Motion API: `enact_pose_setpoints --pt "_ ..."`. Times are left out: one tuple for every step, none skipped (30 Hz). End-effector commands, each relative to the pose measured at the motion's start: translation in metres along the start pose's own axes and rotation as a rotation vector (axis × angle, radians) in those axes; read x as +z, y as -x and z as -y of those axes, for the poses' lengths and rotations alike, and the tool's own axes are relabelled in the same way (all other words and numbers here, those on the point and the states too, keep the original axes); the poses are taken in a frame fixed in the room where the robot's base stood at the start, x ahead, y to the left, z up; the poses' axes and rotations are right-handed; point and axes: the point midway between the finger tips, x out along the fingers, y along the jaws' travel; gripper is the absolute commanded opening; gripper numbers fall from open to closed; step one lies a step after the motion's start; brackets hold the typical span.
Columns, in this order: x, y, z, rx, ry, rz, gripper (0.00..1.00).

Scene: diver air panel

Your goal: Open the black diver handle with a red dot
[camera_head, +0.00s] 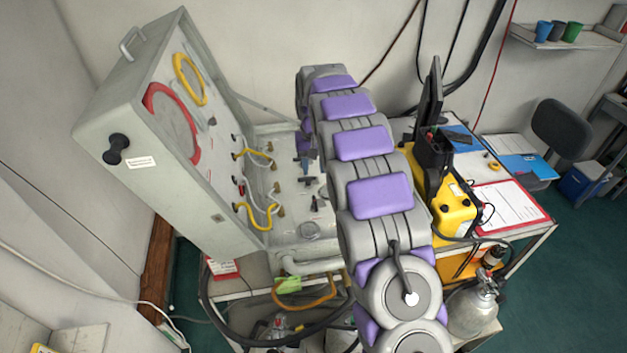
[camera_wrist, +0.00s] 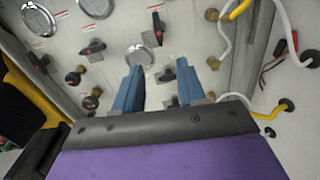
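The panel (camera_wrist: 110,60) carries several black handles. One black handle with a red dot (camera_wrist: 158,30) stands in the upper middle of the wrist view, beyond my fingertips. My gripper (camera_wrist: 158,68) has its two blue fingers apart with nothing held. Another black handle (camera_wrist: 166,74) shows in the gap between the fingers; whether it is touched cannot be told. More dark knobs with reddish marks (camera_wrist: 75,77) sit to the left.
Yellow and white hoses (camera_head: 262,215) loop along the panel's left side; a yellow hose (camera_wrist: 268,113) shows right of my gripper. The tall grey lid (camera_head: 185,205) stands at left. A yellow case (camera_head: 455,208) and clipboard (camera_head: 510,203) lie right of my arm.

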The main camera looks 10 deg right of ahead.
Motion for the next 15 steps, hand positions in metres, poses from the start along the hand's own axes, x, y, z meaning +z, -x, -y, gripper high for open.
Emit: enact_pose_setpoints --pt "-0.001 0.011 0.0 0.0 0.0 -0.004 0.4" --pt "-0.001 0.016 0.0 0.0 0.0 -0.002 0.4" --pt "0.0 0.023 0.0 0.0 0.0 -0.001 0.4" --pt "-0.001 0.027 0.0 -0.001 0.0 -0.003 0.4" --pt "-0.002 0.031 0.0 -0.001 0.0 -0.004 0.4" --pt "-0.002 0.036 0.0 -0.001 0.0 -0.004 0.4" --pt "-0.001 0.038 0.0 -0.001 0.0 -0.002 0.4" --pt "-0.001 0.041 0.0 -0.001 0.0 -0.001 0.4" --pt "0.0 0.043 0.0 -0.001 0.0 0.002 0.4" --pt "0.0 0.044 0.0 -0.001 0.0 0.003 0.4" --pt "0.0 0.045 0.0 -0.001 -0.001 0.003 0.4" --pt "0.0 0.047 0.0 0.0 -0.001 0.003 0.4" --pt "0.0 0.047 0.0 0.0 -0.001 0.004 0.4" --pt "0.0 0.047 0.0 0.0 -0.001 0.003 0.4" --pt "0.0 0.048 0.0 0.0 -0.001 0.003 0.4"
